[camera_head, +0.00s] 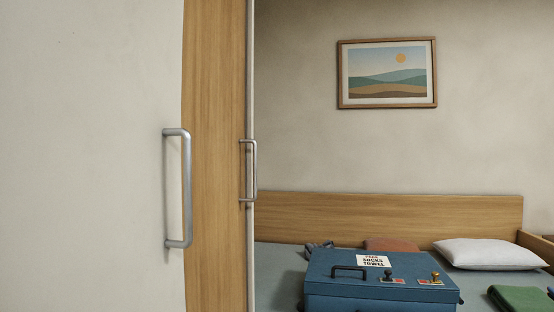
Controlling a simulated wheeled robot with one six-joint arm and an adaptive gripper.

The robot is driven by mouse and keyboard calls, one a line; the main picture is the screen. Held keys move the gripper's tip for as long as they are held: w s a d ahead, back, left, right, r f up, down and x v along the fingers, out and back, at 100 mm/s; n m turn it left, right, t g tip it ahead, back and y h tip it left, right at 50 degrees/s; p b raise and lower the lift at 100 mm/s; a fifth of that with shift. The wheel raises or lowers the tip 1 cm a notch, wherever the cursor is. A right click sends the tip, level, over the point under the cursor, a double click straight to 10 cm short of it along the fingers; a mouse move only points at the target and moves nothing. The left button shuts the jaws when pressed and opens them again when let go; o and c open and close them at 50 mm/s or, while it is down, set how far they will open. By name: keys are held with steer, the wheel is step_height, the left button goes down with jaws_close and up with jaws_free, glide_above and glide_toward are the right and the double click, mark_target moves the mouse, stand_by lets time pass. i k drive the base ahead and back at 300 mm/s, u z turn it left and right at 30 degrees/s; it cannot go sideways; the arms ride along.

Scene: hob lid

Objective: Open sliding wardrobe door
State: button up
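A white door panel (90,150) fills the left of the head view, with a vertical silver bar handle (186,188) near its right edge. Behind it to the right is a wood-coloured panel (215,150), which has a smaller vertical handle (253,170) at its right edge. I cannot tell for sure which panel slides. My gripper does not show in the head view.
A blue case (380,285) with a black handle and a paper label sits on the bed (275,270) at the lower right. A white pillow (490,253), a green folded cloth (520,298) and a wooden headboard (400,213) are nearby. A framed picture (387,73) hangs on the wall.

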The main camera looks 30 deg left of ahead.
mark_target(213, 88)
steer(key=u, duration=0.2)
steer(key=i, duration=0.6)
steer(key=u, duration=0.5)
